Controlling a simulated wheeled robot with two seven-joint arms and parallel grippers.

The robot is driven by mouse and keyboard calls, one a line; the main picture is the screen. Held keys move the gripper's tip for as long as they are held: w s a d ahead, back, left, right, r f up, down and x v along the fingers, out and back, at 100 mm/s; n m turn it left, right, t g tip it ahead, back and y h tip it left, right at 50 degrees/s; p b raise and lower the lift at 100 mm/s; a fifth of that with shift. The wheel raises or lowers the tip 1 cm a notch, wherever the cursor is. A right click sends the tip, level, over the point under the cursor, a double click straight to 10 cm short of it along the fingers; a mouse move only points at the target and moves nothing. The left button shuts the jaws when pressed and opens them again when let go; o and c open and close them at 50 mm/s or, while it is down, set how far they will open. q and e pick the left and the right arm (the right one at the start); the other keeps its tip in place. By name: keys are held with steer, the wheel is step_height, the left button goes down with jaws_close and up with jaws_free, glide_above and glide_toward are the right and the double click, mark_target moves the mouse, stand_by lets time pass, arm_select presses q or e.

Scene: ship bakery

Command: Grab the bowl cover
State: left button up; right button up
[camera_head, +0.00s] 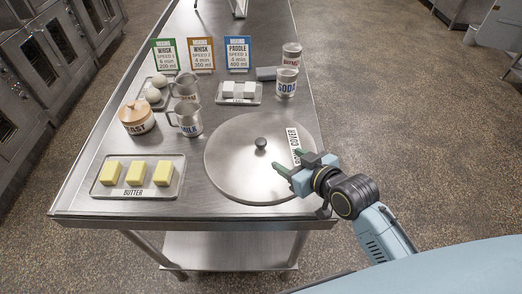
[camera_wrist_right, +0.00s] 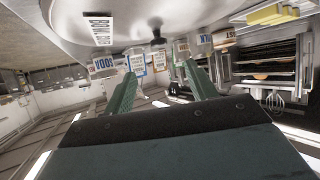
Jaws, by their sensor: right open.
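The bowl cover (camera_head: 235,165) is a large round steel lid with a dark knob (camera_head: 260,143) at its middle and a white label at its right. It lies flat near the front right of the steel table. My right gripper (camera_head: 292,165) is open and empty over the cover's right part, its fingertips pointing left toward the knob, a short way from it. In the right wrist view the two green fingers (camera_wrist_right: 163,88) are apart, with the knob (camera_wrist_right: 157,40) beyond and between them. My left gripper is not in view.
On the steel table (camera_head: 215,208), a butter tray (camera_head: 124,187) stands at front left. The milk jug (camera_head: 187,121), yeast jar (camera_head: 137,118) and soda can (camera_head: 286,83) stand behind, with sign cards (camera_head: 238,54) further back. The floor right of the table is clear.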

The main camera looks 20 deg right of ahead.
glide_toward(264, 144)
steer(key=x, duration=0.4)
steer(key=shift+s+a, duration=0.1)
steer(key=shift+a, duration=0.15)
steer(key=shift+d+x, duration=0.2)
steer(key=shift+x, duration=2.5)
jaws_close()
steer(key=shift+r, duration=0.1)
